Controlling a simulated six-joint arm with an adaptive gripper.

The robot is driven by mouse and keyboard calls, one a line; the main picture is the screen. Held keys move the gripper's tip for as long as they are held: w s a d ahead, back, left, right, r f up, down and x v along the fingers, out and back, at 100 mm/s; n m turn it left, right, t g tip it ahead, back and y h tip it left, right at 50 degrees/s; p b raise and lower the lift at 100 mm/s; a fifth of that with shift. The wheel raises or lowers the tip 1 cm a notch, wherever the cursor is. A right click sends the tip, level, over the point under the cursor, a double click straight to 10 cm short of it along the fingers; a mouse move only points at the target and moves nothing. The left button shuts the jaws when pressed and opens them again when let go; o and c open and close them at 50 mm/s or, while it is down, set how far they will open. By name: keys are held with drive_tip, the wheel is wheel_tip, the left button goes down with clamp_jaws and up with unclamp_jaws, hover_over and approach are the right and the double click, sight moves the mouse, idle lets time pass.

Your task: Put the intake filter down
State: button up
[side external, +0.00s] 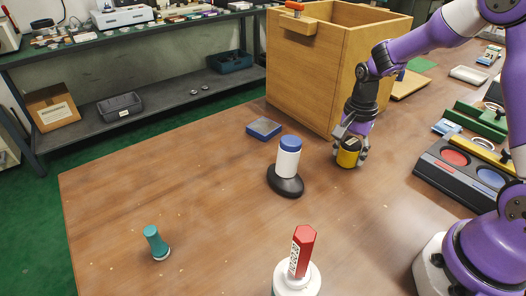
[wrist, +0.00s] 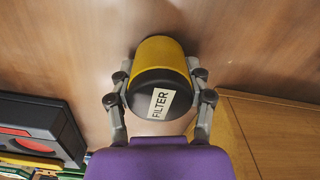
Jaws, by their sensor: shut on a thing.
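The intake filter (wrist: 161,58) is a yellow cylinder with a black end that carries a white label reading FILTER. In the side external view the filter (side external: 348,158) is at the table surface or just above it, in front of the wooden box; I cannot tell whether it touches. My gripper (side external: 350,148) comes down on it from above. In the wrist view my gripper (wrist: 160,85) has one finger on each side of the filter and is shut on it. The filter's far end is partly hidden.
The wooden box (side external: 310,75) stands close behind the gripper. A white bottle with a blue cap (side external: 288,163) stands on a black base to the left. A dark tray with red and blue discs (side external: 465,170) lies right. The table (side external: 200,205) has bare room at front left.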

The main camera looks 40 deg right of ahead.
sight(352, 141)
drive_tip(key=shift+f, duration=0.2)
drive_tip(key=o, duration=1.2)
drive_tip(key=shift+r, duration=0.15)
wheel_tip(352, 141, up, 12)
drive_tip(key=shift+f, duration=0.1)
drive_tip(key=s+a+r+n+t, duration=0.1)
drive_tip(key=s+a+n+t, duration=0.1)
drive_tip(key=n, duration=0.3)
drive_tip(key=s+a+r+n+t, duration=0.1)
drive_tip(key=s+a+r+n, duration=0.1)
drive_tip(key=s+a+n, duration=0.2)
drive_tip(key=s+a+r+n+t, duration=0.2)
drive_tip(key=s+a+n, duration=0.1)
drive_tip(key=n, duration=0.3)
drive_tip(key=shift+s+t, duration=0.3)
drive_tip(key=shift+s, duration=0.6)
